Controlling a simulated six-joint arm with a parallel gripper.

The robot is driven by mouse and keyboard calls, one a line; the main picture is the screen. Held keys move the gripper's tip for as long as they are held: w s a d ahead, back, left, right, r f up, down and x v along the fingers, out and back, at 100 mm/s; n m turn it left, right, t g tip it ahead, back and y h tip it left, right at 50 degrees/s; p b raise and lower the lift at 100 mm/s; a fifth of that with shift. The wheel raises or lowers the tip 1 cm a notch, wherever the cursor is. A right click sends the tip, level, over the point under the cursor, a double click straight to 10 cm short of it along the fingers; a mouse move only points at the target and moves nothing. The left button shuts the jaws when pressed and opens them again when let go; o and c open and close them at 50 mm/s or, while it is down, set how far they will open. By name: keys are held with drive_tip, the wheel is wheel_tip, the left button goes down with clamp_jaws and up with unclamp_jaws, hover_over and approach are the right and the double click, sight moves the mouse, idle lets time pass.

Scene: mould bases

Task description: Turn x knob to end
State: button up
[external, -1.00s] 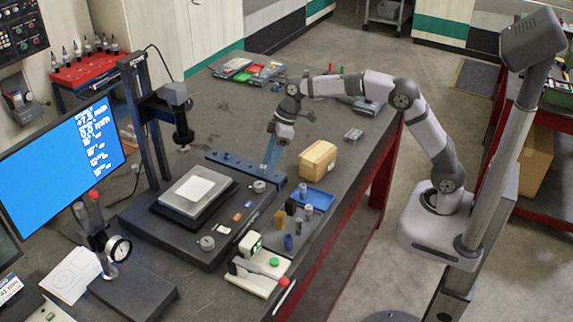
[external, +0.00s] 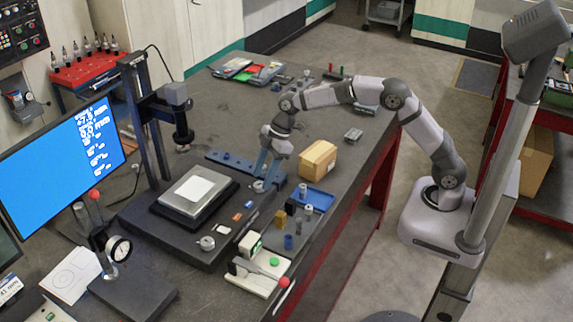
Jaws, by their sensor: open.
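Two small grey round knobs show on the dark measuring stage base (external: 165,228). One knob (external: 258,186) is at its back right corner, and the other knob (external: 207,243) is at its front. No label is readable, so I cannot tell which is the x knob. My gripper (external: 265,181) points down with its blue fingers apart, at the back right knob. The fingers partly cover this knob. I cannot tell whether they touch it. The knobs' turn angle is too small to read.
A camera column (external: 145,125) stands behind the stage plate (external: 196,190). A cardboard box (external: 317,160) and a blue tray (external: 318,200) with small parts lie to the right of my gripper. A lever device (external: 257,272) stands in front. A blue screen (external: 65,155) is at left.

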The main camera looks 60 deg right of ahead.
sight(259, 187)
drive_tip(key=shift+p+x, duration=0.3)
drive_tip(key=shift+x, duration=0.85)
drive_tip(key=shift+c, duration=0.5)
drive_tip(key=c, duration=1)
drive_tip(key=shift+o, duration=0.2)
